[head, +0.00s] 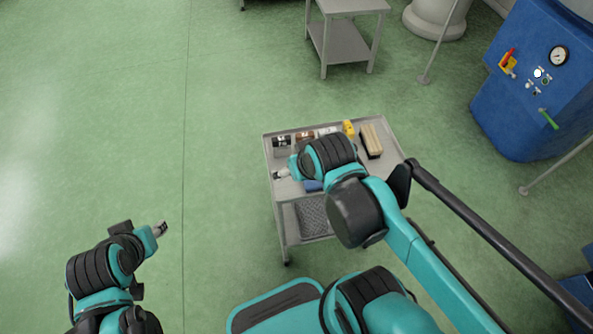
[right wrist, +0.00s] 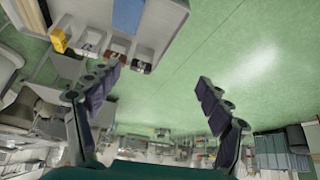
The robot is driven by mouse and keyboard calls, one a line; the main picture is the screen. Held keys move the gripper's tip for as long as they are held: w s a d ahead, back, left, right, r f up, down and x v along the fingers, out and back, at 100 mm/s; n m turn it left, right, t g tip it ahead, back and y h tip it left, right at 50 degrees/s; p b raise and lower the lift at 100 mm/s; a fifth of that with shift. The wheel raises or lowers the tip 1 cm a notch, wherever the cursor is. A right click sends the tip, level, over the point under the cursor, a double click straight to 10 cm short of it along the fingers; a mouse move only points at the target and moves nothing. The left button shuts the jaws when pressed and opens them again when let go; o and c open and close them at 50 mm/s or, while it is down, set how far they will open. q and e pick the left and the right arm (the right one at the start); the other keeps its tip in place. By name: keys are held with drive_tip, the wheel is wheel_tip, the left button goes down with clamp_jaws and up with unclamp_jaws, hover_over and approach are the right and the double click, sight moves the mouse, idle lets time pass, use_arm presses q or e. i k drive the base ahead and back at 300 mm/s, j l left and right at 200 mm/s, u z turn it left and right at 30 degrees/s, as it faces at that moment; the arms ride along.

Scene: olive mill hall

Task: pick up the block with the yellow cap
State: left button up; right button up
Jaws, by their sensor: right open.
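A small block with a yellow top (head: 348,128) stands at the back edge of the grey cart, right of the other small blocks. I take it to be the block with the yellow cap; its yellow also shows at the upper left of the right wrist view (right wrist: 59,40). My right gripper (head: 281,174) is over the cart's left side, in front of and left of that block. In the right wrist view its fingers (right wrist: 158,72) are spread with nothing between them. My left gripper (head: 160,229) is over the floor, left of the cart; its fingers are too small to judge.
The cart (head: 391,139) also holds a dark block (head: 282,142), a brown block (head: 305,136), a pale block (head: 327,131), a brush-like thing (head: 371,140) and a blue item (head: 313,185). My right arm hides part of its top. A blue machine (head: 520,90) stands right; floor left is clear.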

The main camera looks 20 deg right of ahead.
sight(347, 128)
drive_tip(key=z, duration=1.35)
